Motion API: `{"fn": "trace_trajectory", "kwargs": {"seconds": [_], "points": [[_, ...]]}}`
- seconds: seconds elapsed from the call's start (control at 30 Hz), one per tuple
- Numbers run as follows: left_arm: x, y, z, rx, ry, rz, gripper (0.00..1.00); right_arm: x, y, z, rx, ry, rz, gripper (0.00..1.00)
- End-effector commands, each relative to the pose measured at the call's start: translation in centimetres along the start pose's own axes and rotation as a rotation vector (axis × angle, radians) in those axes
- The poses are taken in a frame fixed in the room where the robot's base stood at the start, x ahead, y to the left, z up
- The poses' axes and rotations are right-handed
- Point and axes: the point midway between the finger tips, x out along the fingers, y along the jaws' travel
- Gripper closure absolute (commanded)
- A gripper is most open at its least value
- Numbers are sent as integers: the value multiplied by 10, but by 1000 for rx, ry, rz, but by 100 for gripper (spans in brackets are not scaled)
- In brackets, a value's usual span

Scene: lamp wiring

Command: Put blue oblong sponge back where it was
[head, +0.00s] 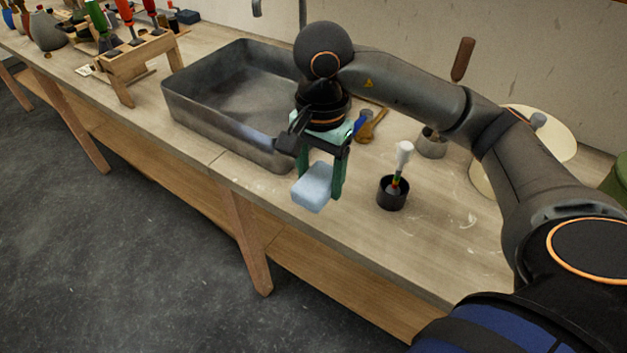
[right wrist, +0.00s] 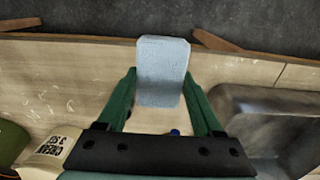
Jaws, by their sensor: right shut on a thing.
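The pale blue oblong sponge (head: 312,188) is between the green fingers of my right gripper (head: 322,174), which is shut on it. It hangs near the front edge of the workbench, right of the metal basin's near corner. In the right wrist view the sponge (right wrist: 163,68) shows between the fingertips and sticks out beyond them, over the bench's front edge. I cannot tell how high it is above the bench. My left gripper is not in view.
The grey metal basin (head: 196,112) stands left of my right gripper. The bench's front right surface (head: 440,240) is clear.

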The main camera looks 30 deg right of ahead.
Motion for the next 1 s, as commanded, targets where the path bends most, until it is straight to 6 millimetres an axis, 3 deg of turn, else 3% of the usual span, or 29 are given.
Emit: {"fn": "trace_trajectory", "kwargs": {"seconds": [0.33, 0.5, 0.83, 1.0], "points": [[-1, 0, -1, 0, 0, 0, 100, 37, -48, -64, 2, -5, 7, 85], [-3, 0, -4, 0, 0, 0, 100, 69, -64, -84, -1, -4, 6, 85], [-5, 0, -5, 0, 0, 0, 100, 97, -77, -102, -2, -2, 3, 85], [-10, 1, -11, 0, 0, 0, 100, 119, -76, -100, -4, -3, 4, 85]]}}
